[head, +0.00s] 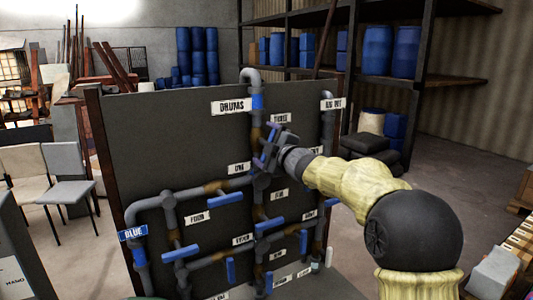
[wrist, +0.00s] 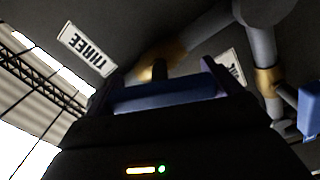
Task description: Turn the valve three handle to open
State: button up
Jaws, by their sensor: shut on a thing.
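The valve three handle is a blue bar (wrist: 165,93) in the wrist view, lying across between the two fingers of my gripper (wrist: 158,82). My gripper is shut on it. A brass-coloured valve body and pipe show just behind the handle, beside the white THREE label (wrist: 87,50). In the head view my gripper (head: 266,146) is at the upper middle of the dark pipe panel, just below the THREE label (head: 281,118). There the gripper mostly hides the handle, and its exact angle cannot be told.
Grey pipes run over the dark panel (head: 160,130). Other blue handles sit near, including one at left (head: 225,198) and one lower left (head: 181,252). A DRUMS label (head: 231,107) is above left. Another blue handle (wrist: 309,115) shows at the wrist view's right edge.

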jog(key=n+b, duration=0.2)
jog(key=n, duration=0.1)
jog(key=shift+f+n, duration=0.15)
jog(key=shift+n, duration=0.15)
dwell(0.4)
jog(key=o, duration=0.7)
jog(key=shift+s, duration=0.1)
jog(key=b+v, duration=0.3)
jog(key=v, duration=1.4)
jog(key=shift+b, duration=0.35)
jog(key=shift+s+d, duration=0.1)
jog(key=shift+d, duration=0.05)
